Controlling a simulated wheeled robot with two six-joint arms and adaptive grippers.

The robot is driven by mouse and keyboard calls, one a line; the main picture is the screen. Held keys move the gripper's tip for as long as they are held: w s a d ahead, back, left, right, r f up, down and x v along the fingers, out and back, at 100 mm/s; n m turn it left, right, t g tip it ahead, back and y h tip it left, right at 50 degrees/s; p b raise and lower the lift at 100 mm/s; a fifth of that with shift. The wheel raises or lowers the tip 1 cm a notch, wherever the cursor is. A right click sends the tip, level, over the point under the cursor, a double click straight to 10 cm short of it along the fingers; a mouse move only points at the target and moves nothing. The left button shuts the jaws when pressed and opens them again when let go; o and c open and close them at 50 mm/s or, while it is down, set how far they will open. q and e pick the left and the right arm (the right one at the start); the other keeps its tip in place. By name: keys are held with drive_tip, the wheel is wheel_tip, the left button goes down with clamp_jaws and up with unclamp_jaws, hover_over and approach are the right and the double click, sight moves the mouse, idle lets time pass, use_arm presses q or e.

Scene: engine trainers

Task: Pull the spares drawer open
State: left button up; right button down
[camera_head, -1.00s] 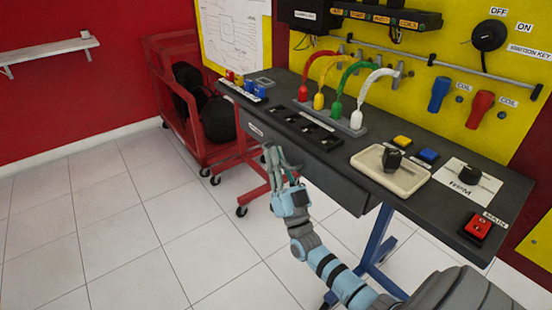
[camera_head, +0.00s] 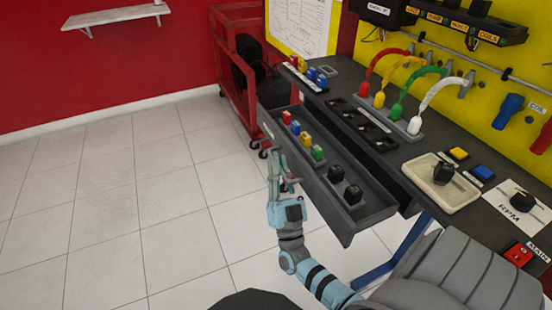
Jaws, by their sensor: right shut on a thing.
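The spares drawer (camera_head: 342,222) is pulled out from under the dark bench top and stands open. Inside it lie small red, blue, yellow and green blocks (camera_head: 305,138) and two black knobs (camera_head: 343,184). My right gripper (camera_head: 277,172) is at the drawer's front face, toward its left part, and is shut on the drawer handle. The handle itself is mostly hidden by the fingers. My left gripper is not in view.
The bench top (camera_head: 400,158) carries coloured cables (camera_head: 409,90), a cream tray (camera_head: 441,186) with a black knob, and buttons. A red cart (camera_head: 230,75) stands behind the bench's left end. The tiled floor (camera_head: 130,215) at left is clear.

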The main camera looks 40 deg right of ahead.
drive_tip(key=shift+f, duration=0.1)
drive_tip(key=c, duration=2)
unclamp_jaws()
drive_tip(key=shift+o, duration=0.2)
drive_tip(key=shift+s+f, duration=0.1)
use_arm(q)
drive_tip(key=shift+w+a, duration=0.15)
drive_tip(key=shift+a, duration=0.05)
use_arm(e)
drive_tip(key=v, duration=1.1)
drive_tip(key=shift+s+f, duration=0.25)
drive_tip(key=shift+a, duration=0.1)
